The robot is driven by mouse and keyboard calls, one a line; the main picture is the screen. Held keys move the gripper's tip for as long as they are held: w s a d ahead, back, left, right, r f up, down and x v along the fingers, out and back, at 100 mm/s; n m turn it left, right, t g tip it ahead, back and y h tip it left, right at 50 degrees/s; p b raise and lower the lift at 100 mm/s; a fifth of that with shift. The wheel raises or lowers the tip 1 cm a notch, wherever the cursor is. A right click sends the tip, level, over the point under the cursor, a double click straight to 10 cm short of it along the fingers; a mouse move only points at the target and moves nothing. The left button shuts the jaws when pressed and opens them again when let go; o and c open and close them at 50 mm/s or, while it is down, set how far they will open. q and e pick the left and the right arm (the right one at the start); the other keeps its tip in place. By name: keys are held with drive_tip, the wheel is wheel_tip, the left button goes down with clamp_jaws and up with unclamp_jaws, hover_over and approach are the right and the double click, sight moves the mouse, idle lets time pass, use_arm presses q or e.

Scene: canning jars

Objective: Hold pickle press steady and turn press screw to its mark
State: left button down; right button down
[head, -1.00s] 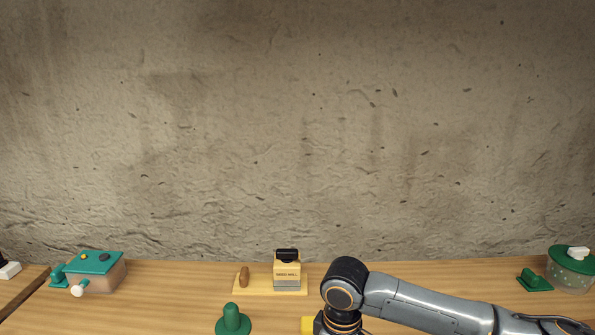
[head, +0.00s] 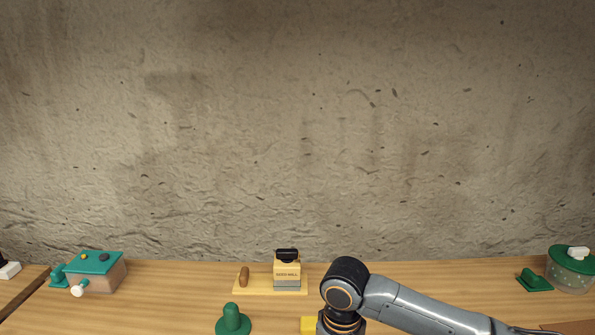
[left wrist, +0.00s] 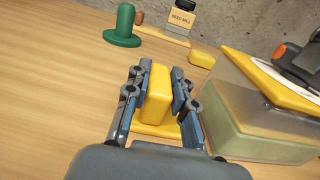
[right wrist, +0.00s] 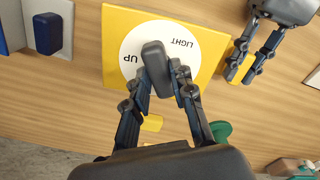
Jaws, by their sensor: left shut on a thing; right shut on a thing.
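The pickle press (left wrist: 255,125) is a clear box with pale green contents and a yellow top in the left wrist view. My left gripper (left wrist: 158,78) is shut on its yellow side tab (left wrist: 156,98). In the right wrist view the yellow top (right wrist: 118,30) carries a white dial (right wrist: 170,35) reading "LIGHT" and "UP". My right gripper (right wrist: 160,70) is shut on the dark screw knob (right wrist: 155,62) over the dial, and hides part of it. In the head view only a yellow bit of the press (head: 308,325) shows, and both grippers are out of sight.
A green peg on a round base (head: 233,320) stands left of the press. Behind are a seed mill (head: 287,271) on a board, a green-topped box (head: 95,264) at left and a green-lidded jar (head: 571,270) at right. Wood between them is clear.

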drive_tip(key=c, duration=1.1)
unclamp_jaws()
drive_tip(key=shift+o, duration=0.2)
drive_tip(key=shift+r, duration=0.1)
use_arm(q)
drive_tip(key=c, duration=1.1)
unclamp_jaws()
use_arm(e)
wheel_tip(320, 180, up, 12)
use_arm(q)
drive_tip(key=shift+o, duration=0.2)
